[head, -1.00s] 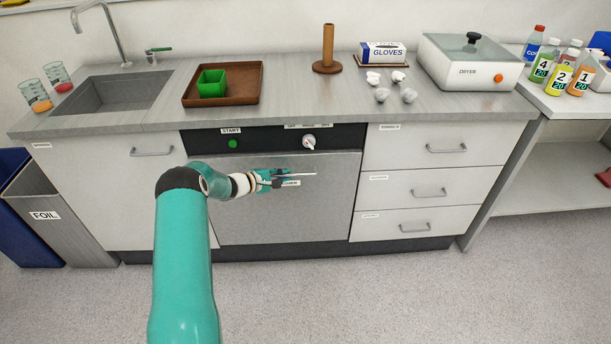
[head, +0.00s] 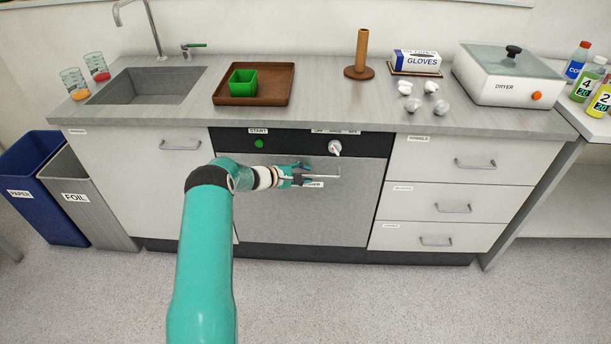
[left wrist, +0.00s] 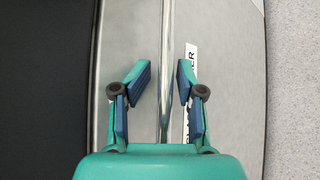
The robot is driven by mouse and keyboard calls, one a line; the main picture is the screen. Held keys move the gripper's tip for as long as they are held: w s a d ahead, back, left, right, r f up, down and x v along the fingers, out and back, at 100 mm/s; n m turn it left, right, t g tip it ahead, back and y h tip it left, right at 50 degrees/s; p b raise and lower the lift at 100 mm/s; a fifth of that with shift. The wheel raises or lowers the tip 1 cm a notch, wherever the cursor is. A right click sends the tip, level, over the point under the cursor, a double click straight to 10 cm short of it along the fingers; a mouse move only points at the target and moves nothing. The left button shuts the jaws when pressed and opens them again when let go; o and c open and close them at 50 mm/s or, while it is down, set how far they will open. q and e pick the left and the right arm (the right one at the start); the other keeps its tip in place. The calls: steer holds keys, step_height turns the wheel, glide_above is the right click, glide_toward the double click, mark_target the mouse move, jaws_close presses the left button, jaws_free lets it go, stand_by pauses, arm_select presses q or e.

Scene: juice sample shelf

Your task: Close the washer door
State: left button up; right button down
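The washer door (head: 300,222) is a grey metal front under the counter. In the head view it stands upright and looks flush with the cabinet fronts. Its bar handle (head: 328,176) runs across near the top, with a partly covered label below it. My left gripper (head: 302,175) is at this handle. In the left wrist view the handle (left wrist: 166,50) passes between the spread fingers of my left gripper (left wrist: 163,82), with a gap on both sides. The door surface (left wrist: 225,100) lies behind the fingers. My right gripper is not in view.
Above the door is a black panel with a green start button (head: 259,143) and a knob (head: 334,148). Drawers (head: 440,185) are to the right. A blue paper bin (head: 45,205) and a grey foil bin (head: 100,215) stand at left. The floor in front is clear.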

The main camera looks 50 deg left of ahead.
arm_select(q)
steer(key=shift+d, duration=0.1)
steer(key=shift+s+r, duration=0.1)
steer(key=v, duration=1.1)
steer(key=shift+s, duration=0.35)
steer(key=shift+r, duration=0.15)
